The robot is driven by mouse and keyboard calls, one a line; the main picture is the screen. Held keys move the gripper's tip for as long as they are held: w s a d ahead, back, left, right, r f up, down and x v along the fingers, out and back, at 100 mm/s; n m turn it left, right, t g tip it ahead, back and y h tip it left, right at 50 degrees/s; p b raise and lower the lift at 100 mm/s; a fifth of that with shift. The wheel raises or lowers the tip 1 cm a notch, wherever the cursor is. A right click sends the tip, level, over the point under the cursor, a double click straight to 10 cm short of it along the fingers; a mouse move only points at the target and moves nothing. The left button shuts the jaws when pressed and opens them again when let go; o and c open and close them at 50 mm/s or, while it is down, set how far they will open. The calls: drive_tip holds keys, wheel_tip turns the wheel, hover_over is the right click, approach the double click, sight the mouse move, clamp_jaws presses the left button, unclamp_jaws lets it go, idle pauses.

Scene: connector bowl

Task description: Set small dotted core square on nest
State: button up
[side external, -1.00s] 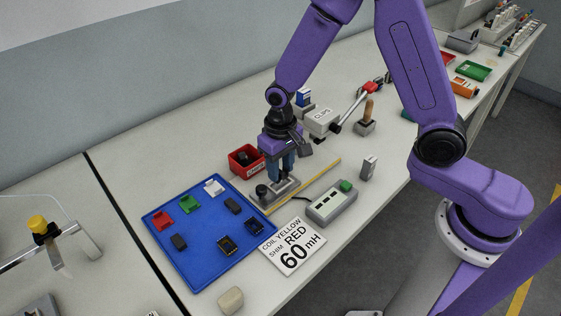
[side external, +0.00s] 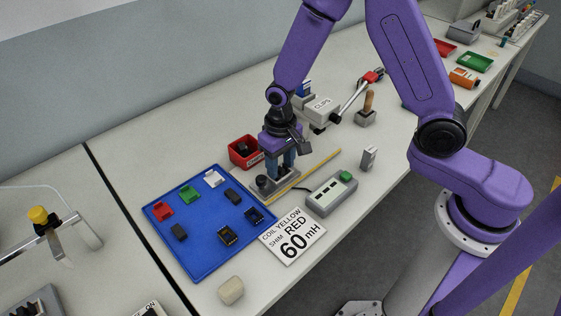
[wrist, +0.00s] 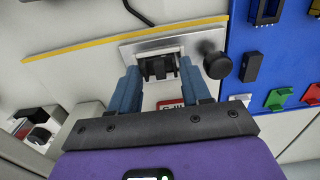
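The nest is a light metal plate (side external: 262,191) with a black knob (side external: 262,180) beside the blue tray; the plate (wrist: 190,42) and knob (wrist: 217,66) also show in the wrist view. A small dark core (wrist: 160,68) sits at the plate's middle, between my fingers. Its dots and exact seating cannot be made out. My gripper (side external: 283,165) points down over the nest; its blue fingertips (wrist: 159,75) stand apart on either side of the core. Whether they press on it is unclear. In the side view the fingers hide the core.
The blue tray (side external: 196,258) holds red, green, white and several dark parts. A red bin (side external: 240,153) stands behind the nest. A yellow strip (side external: 310,170), a grey box with a green button (side external: 331,193) and a printed card (side external: 292,241) lie close by.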

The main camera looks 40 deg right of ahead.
drive_tip(key=shift+o, duration=1.2)
drive_tip(key=shift+r, duration=0.15)
